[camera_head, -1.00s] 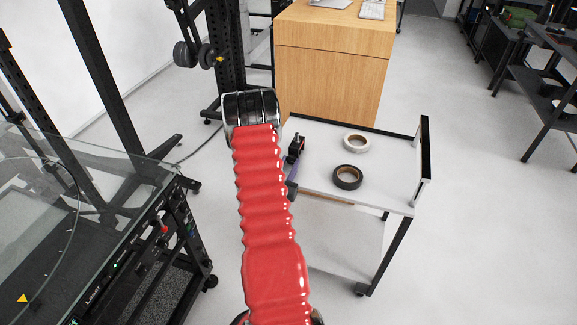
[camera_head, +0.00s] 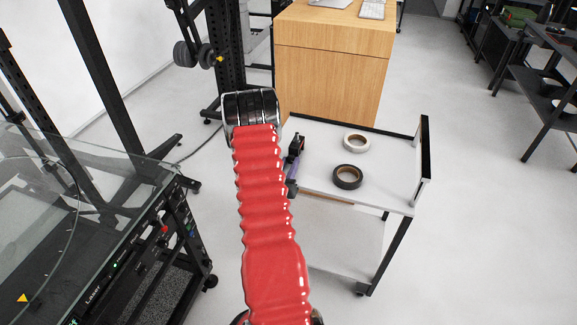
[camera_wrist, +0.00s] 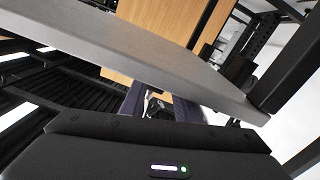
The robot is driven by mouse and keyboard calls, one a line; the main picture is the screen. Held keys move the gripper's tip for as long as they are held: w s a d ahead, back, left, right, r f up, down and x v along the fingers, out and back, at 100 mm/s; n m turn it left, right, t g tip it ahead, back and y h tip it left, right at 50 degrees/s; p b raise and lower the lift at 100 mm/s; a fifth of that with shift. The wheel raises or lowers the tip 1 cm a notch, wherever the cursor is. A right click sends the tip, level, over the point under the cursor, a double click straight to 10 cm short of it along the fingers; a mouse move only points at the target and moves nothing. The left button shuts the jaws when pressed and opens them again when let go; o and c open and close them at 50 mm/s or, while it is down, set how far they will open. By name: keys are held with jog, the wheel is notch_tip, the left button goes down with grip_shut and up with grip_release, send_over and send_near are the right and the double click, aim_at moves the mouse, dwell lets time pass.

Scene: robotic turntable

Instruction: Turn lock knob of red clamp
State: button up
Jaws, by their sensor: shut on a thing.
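The clamp (camera_head: 297,146), dark with a little red on top, sits at the left edge of the white table in the head view. My gripper (camera_head: 292,182) is just below it at the table edge, partly hidden by my red-sleeved arm. In the wrist view my gripper (camera_wrist: 157,106) shows two dark purplish fingers below the table's underside edge. They are shut on a small dark part between them, which looks like the lock knob (camera_wrist: 156,104) of the clamp. The knob's turn angle cannot be made out.
The white table (camera_head: 318,176) carries a white tape roll (camera_head: 356,143) and a black tape roll (camera_head: 347,177). A wooden cabinet (camera_head: 330,75) stands behind it. A glass-topped machine (camera_head: 100,190) is at left. Free floor lies to the right.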

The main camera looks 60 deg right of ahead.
jog(key=o, duration=1.1)
jog(key=shift+c, duration=0.2)
jog(key=shift+a, duration=0.15)
jog(key=s+a, duration=0.1)
jog(key=a, duration=1.2)
jog(key=shift+s+a, duration=0.2)
jog(key=shift+s, duration=0.15)
